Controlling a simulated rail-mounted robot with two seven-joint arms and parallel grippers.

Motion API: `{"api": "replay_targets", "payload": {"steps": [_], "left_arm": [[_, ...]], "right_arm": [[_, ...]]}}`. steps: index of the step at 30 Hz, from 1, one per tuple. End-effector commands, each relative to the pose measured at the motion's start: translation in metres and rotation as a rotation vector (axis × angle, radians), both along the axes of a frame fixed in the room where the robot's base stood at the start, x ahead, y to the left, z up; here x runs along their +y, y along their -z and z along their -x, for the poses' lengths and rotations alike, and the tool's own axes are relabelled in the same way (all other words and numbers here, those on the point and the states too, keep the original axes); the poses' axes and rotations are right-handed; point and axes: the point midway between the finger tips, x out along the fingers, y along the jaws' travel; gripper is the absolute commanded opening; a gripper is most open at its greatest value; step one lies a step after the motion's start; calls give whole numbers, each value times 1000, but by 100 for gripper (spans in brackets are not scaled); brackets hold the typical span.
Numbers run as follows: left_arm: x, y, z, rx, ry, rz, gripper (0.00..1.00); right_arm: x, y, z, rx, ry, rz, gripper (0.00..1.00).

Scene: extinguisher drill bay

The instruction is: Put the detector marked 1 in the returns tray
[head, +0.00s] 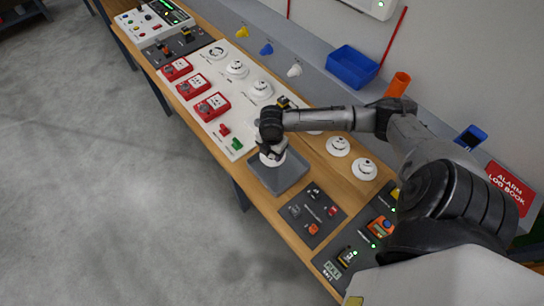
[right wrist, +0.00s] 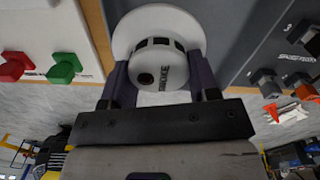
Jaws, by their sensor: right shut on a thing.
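A white round smoke detector (head: 272,158) is between the fingers of my right gripper (head: 268,148), over the grey tray (head: 291,181) on the wooden bench. In the right wrist view the detector (right wrist: 160,38) sits between both fingers (right wrist: 160,82), its broad base away from the gripper, with dark lettering on its side. No number on it is readable. The right gripper is shut on it. I cannot tell whether the detector touches the tray floor. My left gripper is not in view.
Other white detectors (head: 338,146) (head: 364,169) stand on the bench right of the tray. A white panel (head: 228,103) holds red call points (head: 212,107) and more detectors (head: 260,90). A dark plate (head: 312,214) with small parts lies near the tray. A blue bin (head: 351,66) stands behind.

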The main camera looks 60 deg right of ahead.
Motion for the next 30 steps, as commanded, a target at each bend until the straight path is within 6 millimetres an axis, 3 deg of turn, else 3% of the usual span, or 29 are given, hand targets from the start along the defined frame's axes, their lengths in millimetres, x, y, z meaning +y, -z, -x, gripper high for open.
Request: {"api": "replay_targets", "payload": {"steps": [9, 22, 23, 30], "left_arm": [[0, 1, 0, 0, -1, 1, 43], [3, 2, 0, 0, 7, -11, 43], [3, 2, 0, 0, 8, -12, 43], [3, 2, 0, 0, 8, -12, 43]], "right_arm": [[0, 36, 1, 3, 1, 1, 30], [1, 41, 1, 1, 0, 1, 30], [1, 41, 1, 1, 0, 1, 58], [1, 41, 1, 1, 0, 1, 81]]}}
